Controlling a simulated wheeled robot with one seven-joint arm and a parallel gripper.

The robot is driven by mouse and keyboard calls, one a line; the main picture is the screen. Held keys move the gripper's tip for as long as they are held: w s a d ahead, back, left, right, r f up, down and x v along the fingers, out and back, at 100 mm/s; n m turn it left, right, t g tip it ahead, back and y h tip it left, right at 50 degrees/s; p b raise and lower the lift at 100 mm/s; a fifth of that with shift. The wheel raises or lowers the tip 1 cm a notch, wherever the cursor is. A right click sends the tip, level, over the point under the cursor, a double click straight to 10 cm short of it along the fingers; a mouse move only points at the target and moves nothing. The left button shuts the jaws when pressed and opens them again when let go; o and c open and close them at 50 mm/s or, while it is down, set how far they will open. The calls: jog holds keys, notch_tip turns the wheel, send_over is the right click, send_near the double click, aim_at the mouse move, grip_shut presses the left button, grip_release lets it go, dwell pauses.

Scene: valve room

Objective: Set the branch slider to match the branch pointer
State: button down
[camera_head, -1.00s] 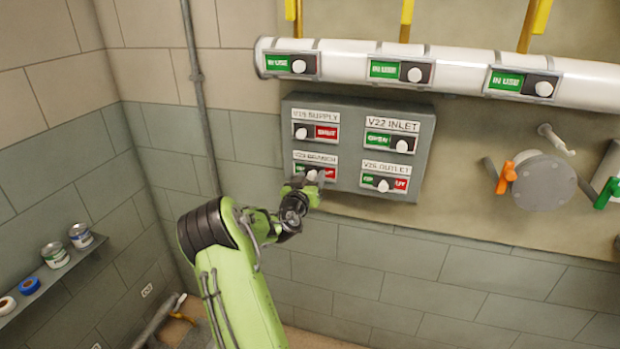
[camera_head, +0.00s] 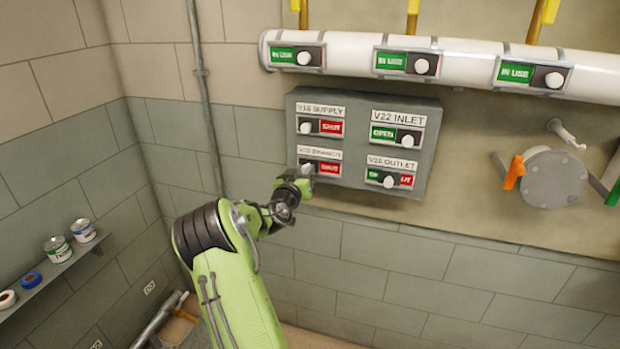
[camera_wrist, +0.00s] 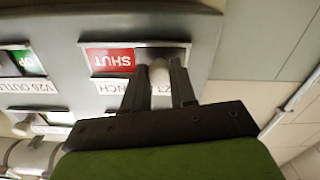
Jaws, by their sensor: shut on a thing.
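The branch slider (camera_head: 327,169) is the lower left slider on the grey board. Its red SHUT field shows on the right, and its left part is hidden behind my gripper (camera_head: 304,180). In the wrist view, which is upside down, the slider's SHUT field (camera_wrist: 110,60) stands beside a pale knob (camera_wrist: 158,70). My gripper (camera_wrist: 158,78) is shut on this knob, one finger on each side. The knob is at the end of the slot away from SHUT. I cannot tell which part is the branch pointer.
The grey board (camera_head: 355,150) also holds the supply slider (camera_head: 320,127), inlet slider (camera_head: 397,134) and outlet slider (camera_head: 389,178). A white pipe (camera_head: 470,66) with IN USE sliders runs above. A round plate (camera_head: 553,180) with an orange handle (camera_head: 514,173) is right. A shelf (camera_head: 50,272) with cans is left.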

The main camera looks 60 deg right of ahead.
jog(key=shift+w, duration=0.15)
jog(key=c, duration=0.9)
grip_release()
jog(key=shift+w, duration=0.1)
jog(key=s+a+b, duration=0.1)
jog(key=a, duration=0.4)
jog(key=a+b, duration=0.1)
jog(key=a, duration=0.4)
jog(key=s+a+b, duration=0.1)
jog(key=a, duration=0.4)
jog(key=shift+s+a, duration=0.3)
jog(key=shift+a, duration=0.05)
